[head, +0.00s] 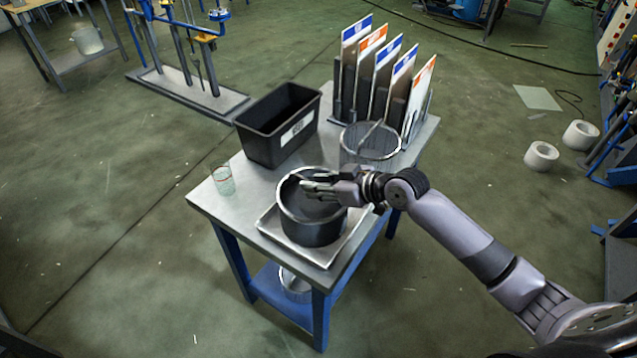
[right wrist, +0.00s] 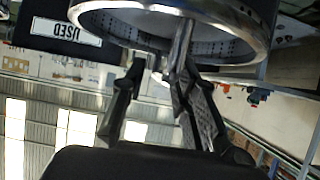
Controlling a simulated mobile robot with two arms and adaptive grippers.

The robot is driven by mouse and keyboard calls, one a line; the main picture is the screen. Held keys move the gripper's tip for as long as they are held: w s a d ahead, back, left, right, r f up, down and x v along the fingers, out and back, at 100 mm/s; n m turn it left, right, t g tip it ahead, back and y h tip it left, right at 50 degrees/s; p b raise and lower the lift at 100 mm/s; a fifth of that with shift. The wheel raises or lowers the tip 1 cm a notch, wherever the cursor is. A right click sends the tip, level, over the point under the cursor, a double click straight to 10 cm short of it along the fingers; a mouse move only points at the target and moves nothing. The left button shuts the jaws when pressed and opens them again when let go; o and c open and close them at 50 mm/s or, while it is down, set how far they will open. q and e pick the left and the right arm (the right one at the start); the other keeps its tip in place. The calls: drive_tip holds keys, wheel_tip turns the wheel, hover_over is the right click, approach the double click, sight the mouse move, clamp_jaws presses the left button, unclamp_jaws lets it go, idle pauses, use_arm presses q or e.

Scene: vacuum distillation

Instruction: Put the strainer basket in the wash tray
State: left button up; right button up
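The strainer basket (head: 312,231) is a dark, round, open-topped vessel in the head view. It stands upright over the shallow metal wash tray (head: 327,257); whether its base touches the tray is hidden. In the right wrist view the basket (right wrist: 225,45) shows a bright rim and a perforated inner wall. My right gripper (head: 313,187) reaches in from the right over the basket's opening. Its fingers (right wrist: 160,68) are close together at the rim, one crossing in front of the perforated wall; their grip is unclear. My left gripper is not in view.
A black bin (head: 262,139) labelled USED stands behind the basket. A see-through grey vessel (head: 371,153) with a slanted rod and a rack of upright cards (head: 388,85) stand at the back right. A glass beaker (head: 223,181) is at the left. The table (head: 214,207) has bare room near the beaker.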

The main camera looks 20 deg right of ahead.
drive_tip(key=shift+r, duration=0.1)
drive_tip(key=b+v, duration=0.1)
drive_tip(key=v, duration=1.1)
drive_tip(key=shift+b, duration=0.35)
idle(0.7)
